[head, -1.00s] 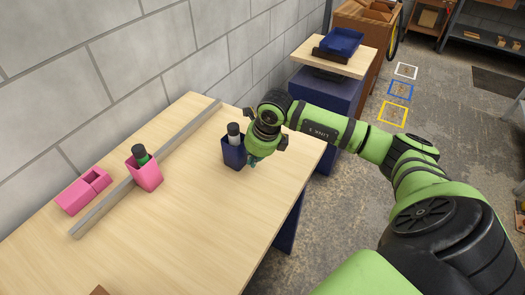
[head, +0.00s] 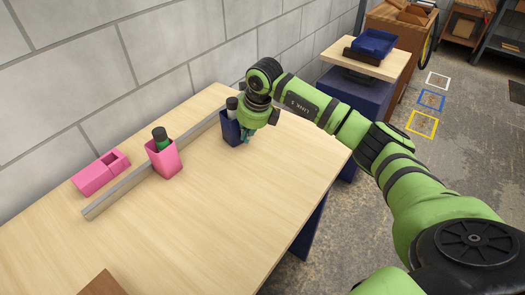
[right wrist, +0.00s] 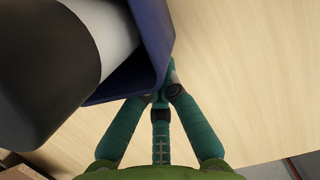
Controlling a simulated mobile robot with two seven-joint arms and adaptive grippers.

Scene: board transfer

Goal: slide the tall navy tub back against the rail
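The tall navy tub (head: 230,133) stands upright at the far end of the table, with a dark-capped white bottle (head: 232,104) in it. The grey rail (head: 150,170) runs along the wall side of the table. The tub's back is at or very close to the rail; contact is hidden. My right gripper (head: 246,141) is low at the tub's right front side. In the right wrist view, its teal fingers (right wrist: 164,92) are drawn together beside the navy wall (right wrist: 152,40), outside the tub, gripping nothing. The left gripper is out of view.
A pink box (head: 95,180) lies behind the rail. A brown object (head: 102,284) is at the near edge. The table's middle (head: 200,220) is clear.

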